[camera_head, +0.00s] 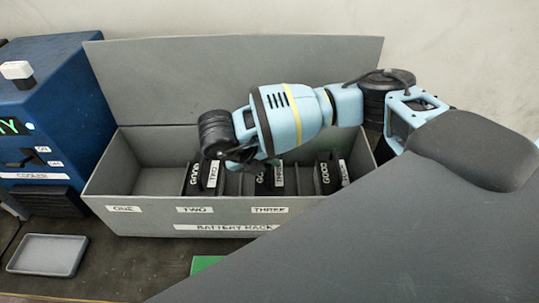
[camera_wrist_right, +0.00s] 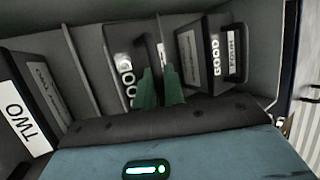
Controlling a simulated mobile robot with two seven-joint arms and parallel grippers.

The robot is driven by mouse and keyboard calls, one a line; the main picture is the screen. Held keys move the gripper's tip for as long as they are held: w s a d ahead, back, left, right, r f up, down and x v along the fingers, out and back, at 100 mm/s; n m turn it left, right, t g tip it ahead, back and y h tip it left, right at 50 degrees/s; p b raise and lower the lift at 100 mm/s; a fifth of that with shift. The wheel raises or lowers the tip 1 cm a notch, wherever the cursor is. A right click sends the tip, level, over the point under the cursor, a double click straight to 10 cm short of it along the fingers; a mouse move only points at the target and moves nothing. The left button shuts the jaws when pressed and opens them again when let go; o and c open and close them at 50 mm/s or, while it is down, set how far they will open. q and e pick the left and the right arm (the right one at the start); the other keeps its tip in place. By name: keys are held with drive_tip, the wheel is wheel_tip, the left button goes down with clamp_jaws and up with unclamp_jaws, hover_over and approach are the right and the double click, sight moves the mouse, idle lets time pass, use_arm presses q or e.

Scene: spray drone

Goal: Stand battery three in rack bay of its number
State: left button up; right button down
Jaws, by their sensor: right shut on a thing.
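The grey battery rack (camera_head: 140,225) stands on the bench, its front labelled ONE, TWO and THREE. My right gripper (camera_wrist_right: 161,88) is shut on a dark battery (camera_wrist_right: 137,65) with a GOOD label. In the head view this battery (camera_head: 264,182) is upright in the bay behind the THREE label, under my right wrist, its second label hard to read. The fingertips are hidden in the head view. I cannot tell whether the battery touches the bay floor. A battery labelled TWO (camera_head: 201,179) stands in bay two. My left gripper is out of view.
Another GOOD battery (camera_head: 326,177) stands in the bay to the right; it also shows in the wrist view (camera_wrist_right: 203,58). Bay one is empty. A blue cooler (camera_head: 60,110) and a shallow grey tray (camera_head: 47,256) are left of the rack. Thin dividers separate the bays.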

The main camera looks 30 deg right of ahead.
drive_tip(key=shift+w+r, duration=0.1)
idle(0.3)
drive_tip(key=c, duration=1.5)
unclamp_jaws()
drive_tip(key=shift+a, duration=0.1)
drive_tip(key=v, duration=1.1)
drive_tip(key=shift+s+a+r, duration=0.2)
drive_tip(key=shift+a+r, duration=0.05)
drive_tip(key=shift+a, duration=0.05)
